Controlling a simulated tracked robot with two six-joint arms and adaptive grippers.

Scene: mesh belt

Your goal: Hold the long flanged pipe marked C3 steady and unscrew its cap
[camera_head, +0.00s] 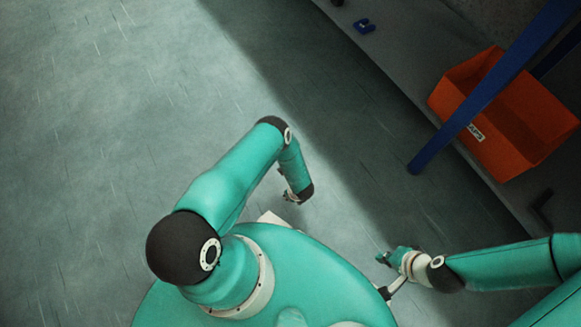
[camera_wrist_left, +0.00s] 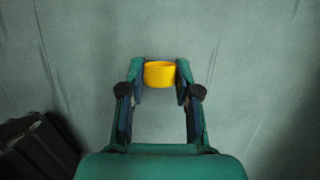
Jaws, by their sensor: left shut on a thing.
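A short, round yellow cap (camera_wrist_left: 159,74) sits between the two fingertips of my left gripper (camera_wrist_left: 160,82) in the left wrist view. The fingers touch it on both sides, and bare floor shows behind it. In the head view my left forearm points down toward the floor, and the cap cannot be made out there. My right gripper (camera_head: 384,258) is at lower right of centre in the head view, small and dark; its finger opening cannot be made out. The long flanged pipe marked C3 is not visible in either view.
An orange bin (camera_head: 520,145) with a small white label stands on a dark grey shelf (camera_head: 395,60) at upper right. A blue post (camera_head: 480,100) crosses in front of it. A small blue part (camera_head: 364,25) lies on the shelf. The floor (camera_head: 90,110) at left is clear.

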